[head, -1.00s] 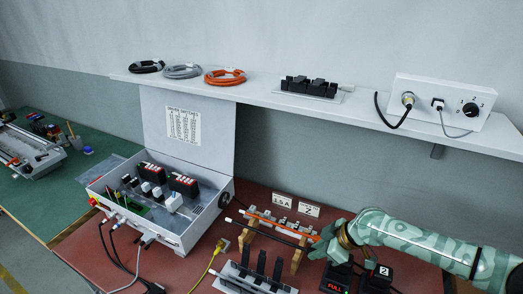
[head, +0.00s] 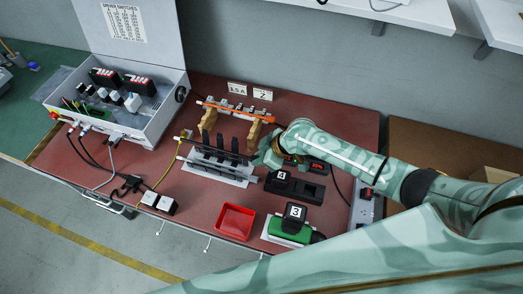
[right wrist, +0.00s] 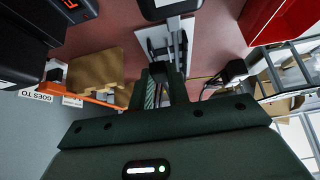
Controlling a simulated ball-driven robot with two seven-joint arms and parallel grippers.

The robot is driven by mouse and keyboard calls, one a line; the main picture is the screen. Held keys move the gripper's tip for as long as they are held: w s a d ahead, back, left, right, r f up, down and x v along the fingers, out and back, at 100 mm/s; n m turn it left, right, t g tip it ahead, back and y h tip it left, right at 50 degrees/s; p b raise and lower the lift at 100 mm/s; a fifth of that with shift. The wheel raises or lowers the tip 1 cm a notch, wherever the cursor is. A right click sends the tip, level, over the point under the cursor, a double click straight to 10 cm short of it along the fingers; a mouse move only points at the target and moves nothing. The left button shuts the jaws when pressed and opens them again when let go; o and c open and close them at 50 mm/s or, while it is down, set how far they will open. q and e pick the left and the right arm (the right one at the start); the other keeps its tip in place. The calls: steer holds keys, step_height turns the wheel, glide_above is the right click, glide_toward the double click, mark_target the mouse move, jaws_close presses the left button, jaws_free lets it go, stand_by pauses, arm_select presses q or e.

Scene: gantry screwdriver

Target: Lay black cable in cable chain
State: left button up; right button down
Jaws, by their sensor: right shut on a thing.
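My right gripper (head: 262,159) reaches in from the right and is shut at the right end of a rack of black upright posts on a pale plate (head: 237,182). In the right wrist view the fingers (right wrist: 164,82) are close together in front of the rack (right wrist: 156,38), and the gripped part is hard to make out. I cannot tell surely which part is the cable chain. My left gripper is not in view.
Behind the rack an orange strip (head: 229,111) lies on wooden blocks (head: 254,132). An open grey switch box (head: 151,130) stands left. A red tray (head: 235,222), a green device (head: 289,231) and black blocks (head: 311,189) are near the front right.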

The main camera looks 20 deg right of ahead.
steer(key=shift+f+b, duration=1.75)
steer(key=shift+f, duration=0.25)
steer(key=shift+w+f+b, duration=0.1)
steer(key=shift+f+b, duration=0.45)
steer(key=shift+f, duration=0.25)
steer(key=c, duration=1.3)
jaws_free()
steer(key=shift+o, duration=0.2)
steer(key=p+v, duration=0.5)
steer(key=v, duration=1.1)
steer(key=shift+d+r, duration=0.1)
